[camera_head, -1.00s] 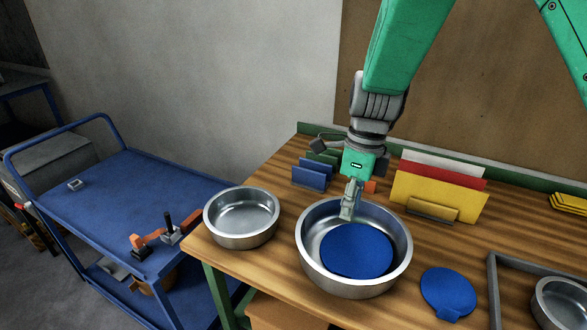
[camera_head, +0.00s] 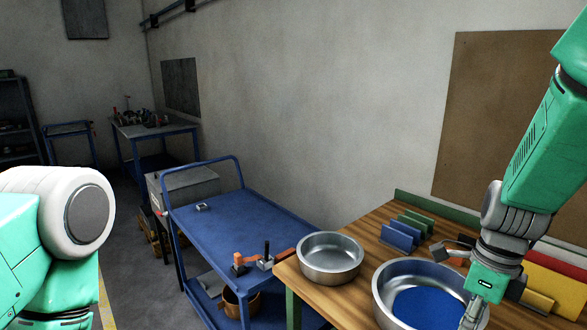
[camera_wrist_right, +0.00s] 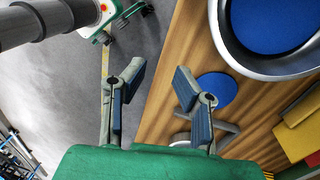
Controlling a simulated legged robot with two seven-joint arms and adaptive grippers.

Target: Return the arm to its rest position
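My right gripper (camera_head: 474,314) hangs at the right side of the large steel pot (camera_head: 383,292) in the head view. In the right wrist view its two fingers (camera_wrist_right: 158,86) are spread apart with nothing between them. A blue disc (camera_head: 428,308) lies inside the large pot, and it also shows in the wrist view (camera_wrist_right: 268,22). A smaller, empty steel pot (camera_head: 331,260) stands to the left on the wooden table. My left arm shows as a white and green joint at the left edge of the head view; its gripper is out of view.
A blue cart (camera_head: 235,222) with orange-and-black items stands left of the wooden table (camera_head: 375,226). Blue and green upright plates (camera_head: 402,236) and yellow and red ones (camera_head: 552,282) stand along the back. A second blue disc (camera_wrist_right: 216,88) lies on the table in the wrist view.

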